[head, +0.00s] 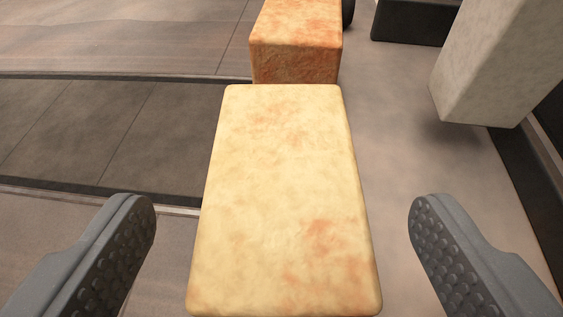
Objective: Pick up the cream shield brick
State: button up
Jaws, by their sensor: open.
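The cream shield brick (283,190) is a large pale yellow block with orange blotches and rounded edges, in the middle of the head view. Its near end reaches the bottom of the picture. My gripper (282,225) is open, with one grey studded finger on the left of the brick and the other on the right. A clear gap shows between each finger and the brick's sides. Nothing is held. The brick's lower sides are hidden from this angle.
An orange-brown brick (297,42) stands just beyond the cream brick's far end. A pale grey block (500,55) is at the upper right, with a dark block (414,20) behind it. Dark floor panels (110,135) lie to the left. Bare floor shows on the right.

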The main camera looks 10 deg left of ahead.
aim_at(284, 220)
jog(key=shift+b+x, duration=0.7)
jog(key=shift+x, duration=2.05)
jog(key=shift+s, duration=0.1)
jog(key=c, duration=1.4)
